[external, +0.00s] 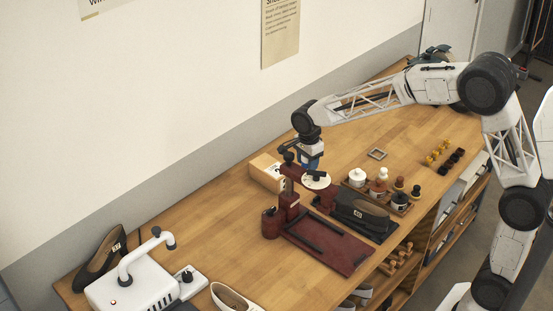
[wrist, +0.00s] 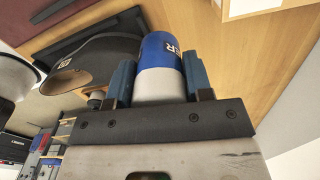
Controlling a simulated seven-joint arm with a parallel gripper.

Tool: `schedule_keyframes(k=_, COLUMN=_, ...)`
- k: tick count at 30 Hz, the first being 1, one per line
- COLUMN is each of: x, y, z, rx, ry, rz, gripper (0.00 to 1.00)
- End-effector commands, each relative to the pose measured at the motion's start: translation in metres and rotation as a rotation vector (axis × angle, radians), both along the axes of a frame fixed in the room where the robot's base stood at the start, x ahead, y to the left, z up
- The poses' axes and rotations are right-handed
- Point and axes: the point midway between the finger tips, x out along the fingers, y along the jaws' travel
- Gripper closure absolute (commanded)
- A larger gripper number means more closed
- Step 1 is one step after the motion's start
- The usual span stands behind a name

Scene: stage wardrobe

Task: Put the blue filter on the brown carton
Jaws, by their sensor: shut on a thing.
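The blue filter (wrist: 160,55) is a blue and white cylinder with white lettering. In the wrist view it sits between the two blue fingers of my gripper (wrist: 152,80), which is shut on it. In the external view my gripper (external: 309,165) is low over the middle of the table; the filter is hard to tell from the fingers there. The brown carton (external: 264,167) is a light tan box near the wall, just left of my gripper. A pale box edge at the top right of the wrist view (wrist: 252,7) appears to be the carton.
A dark red press (external: 289,205) with a round white plate (external: 316,180) stands close in front of my gripper. A dark shoe (external: 362,212) and a tray of jars (external: 378,190) are to the right. Bare table lies left of the carton.

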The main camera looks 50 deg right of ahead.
Motion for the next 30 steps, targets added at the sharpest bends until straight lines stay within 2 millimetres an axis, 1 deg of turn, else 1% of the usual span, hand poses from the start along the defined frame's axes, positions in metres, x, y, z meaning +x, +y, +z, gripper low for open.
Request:
schedule_keyframes(k=11, x=0.000, y=0.000, z=0.000, rx=0.000, ry=0.000, rz=0.000, gripper=0.78)
schedule_keyframes(k=16, x=0.007, y=0.001, z=-0.001, rx=0.000, ry=0.000, rz=0.000, gripper=0.78)
schedule_keyframes(k=20, x=0.018, y=0.002, z=-0.002, rx=0.000, ry=0.001, rz=0.000, gripper=0.78)
schedule_keyframes(k=30, x=0.061, y=0.005, z=-0.006, rx=0.000, ry=0.001, rz=0.000, gripper=0.78)
